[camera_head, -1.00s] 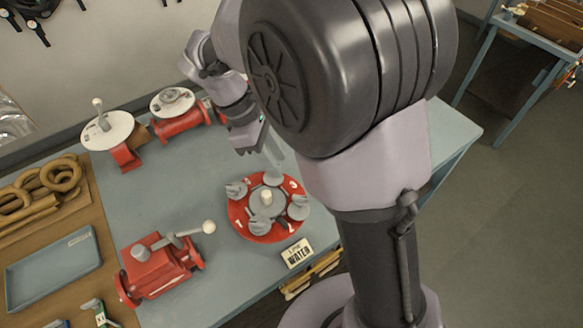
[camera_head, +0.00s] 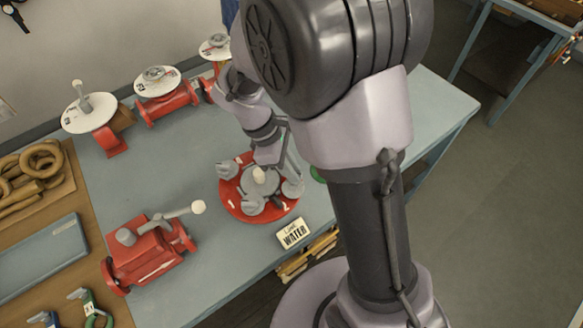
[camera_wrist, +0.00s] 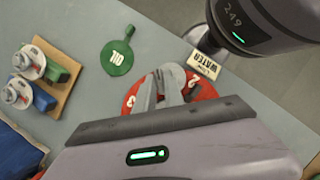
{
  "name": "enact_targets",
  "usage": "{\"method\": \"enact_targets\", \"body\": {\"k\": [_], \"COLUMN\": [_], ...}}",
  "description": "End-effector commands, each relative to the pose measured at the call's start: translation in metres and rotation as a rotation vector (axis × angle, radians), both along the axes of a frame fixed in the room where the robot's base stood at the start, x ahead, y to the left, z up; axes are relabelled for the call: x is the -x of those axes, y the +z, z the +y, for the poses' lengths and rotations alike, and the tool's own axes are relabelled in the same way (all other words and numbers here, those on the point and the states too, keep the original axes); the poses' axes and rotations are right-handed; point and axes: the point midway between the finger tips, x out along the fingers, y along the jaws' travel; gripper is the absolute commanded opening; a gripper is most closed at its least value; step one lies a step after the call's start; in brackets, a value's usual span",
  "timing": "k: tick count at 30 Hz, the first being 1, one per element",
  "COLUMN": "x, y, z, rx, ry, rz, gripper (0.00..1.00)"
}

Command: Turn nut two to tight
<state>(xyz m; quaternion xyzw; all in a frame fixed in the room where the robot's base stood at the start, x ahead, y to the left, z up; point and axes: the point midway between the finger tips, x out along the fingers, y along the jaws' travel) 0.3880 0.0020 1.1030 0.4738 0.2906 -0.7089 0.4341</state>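The red disc (camera_head: 232,205) lies on the bench, with several grey nuts around a pale central knob (camera_head: 259,174). A white 2 shows on its lower right rim, and in the wrist view near the fingers (camera_wrist: 193,82). One grey nut (camera_head: 292,188) is at the disc's right, one (camera_head: 252,207) at the front and one (camera_head: 226,171) at the left. My gripper (camera_head: 283,170) points down at the right side of the disc, close to the right nut. In the wrist view my gripper (camera_wrist: 162,90) covers part of the disc. Contact and finger gap are unclear.
A red valve with a lever (camera_head: 150,252) is to the left, red gauge fittings (camera_head: 168,98) behind. A green tag (camera_wrist: 120,52) lies beside the disc. Bench (camera_head: 190,150) between them is clear.

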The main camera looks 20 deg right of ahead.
Motion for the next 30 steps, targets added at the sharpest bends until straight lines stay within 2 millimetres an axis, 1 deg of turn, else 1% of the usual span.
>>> {"method": "enact_targets", "body": {"k": [2,10,16,23,30], "x": [0.0000,0.0000,-0.0005,-0.0014,-0.0027], "y": [0.0001,0.0004,0.0017,0.0031,0.0026], "z": [0.0000,0.0001,-0.0003,-0.0011,-0.0022], "rx": [0.000,0.000,0.001,0.001,0.001], "ry": [0.000,-0.007,-0.064,-0.231,-0.459], "rz": [0.000,0.000,0.001,0.003,0.001], "gripper": [0.00,0.00,0.00,0.00,0.00]}}
